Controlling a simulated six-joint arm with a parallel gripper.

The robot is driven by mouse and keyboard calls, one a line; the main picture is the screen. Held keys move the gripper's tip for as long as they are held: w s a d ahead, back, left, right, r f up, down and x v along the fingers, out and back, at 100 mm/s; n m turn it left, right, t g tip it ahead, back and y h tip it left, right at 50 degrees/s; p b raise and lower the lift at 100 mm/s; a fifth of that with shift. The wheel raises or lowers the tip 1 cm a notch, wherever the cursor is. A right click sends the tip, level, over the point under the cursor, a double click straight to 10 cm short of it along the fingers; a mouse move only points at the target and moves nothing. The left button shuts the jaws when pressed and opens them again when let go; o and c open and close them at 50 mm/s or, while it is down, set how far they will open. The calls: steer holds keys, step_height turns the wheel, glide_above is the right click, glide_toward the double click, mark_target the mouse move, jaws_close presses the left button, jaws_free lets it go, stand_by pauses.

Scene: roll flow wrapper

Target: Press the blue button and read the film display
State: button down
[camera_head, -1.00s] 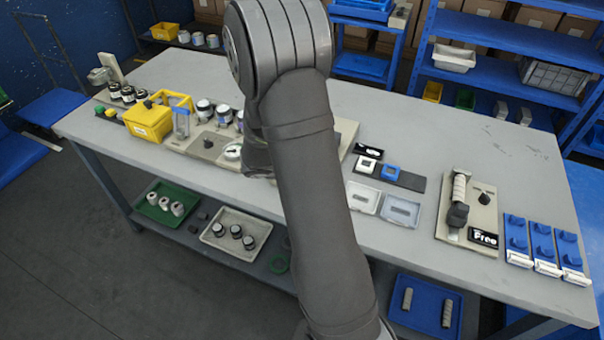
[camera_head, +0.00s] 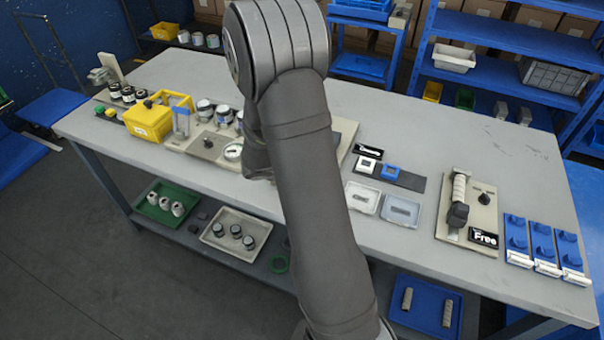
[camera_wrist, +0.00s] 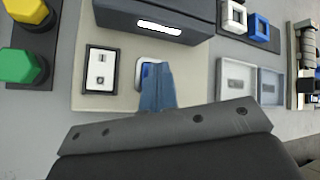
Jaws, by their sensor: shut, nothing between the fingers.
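The blue button (camera_wrist: 147,70) shows in the wrist view, in a pale frame on a beige panel (camera_wrist: 120,101). My gripper (camera_wrist: 157,72) is shut and empty, its blue fingertips over the right part of the button. I cannot tell whether they touch it or whether the button is pressed down. Above it in the wrist view is a dark housing (camera_wrist: 190,20) with a lit white display strip (camera_wrist: 160,28); its text is too small to read. In the head view my arm hides the button and gripper.
A white plate with a black border (camera_wrist: 101,72) sits left of the button. Green (camera_wrist: 22,66) and yellow (camera_wrist: 27,10) knobs lie farther left. White (camera_wrist: 233,17) and blue (camera_wrist: 259,27) square frames and two shallow trays (camera_head: 380,205) are to the right.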

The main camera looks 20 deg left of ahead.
steer(key=shift+r, duration=0.85)
steer(key=shift+r, duration=2.5)
steer(key=shift+f, duration=0.1)
step_height(320, 180, up, 4)
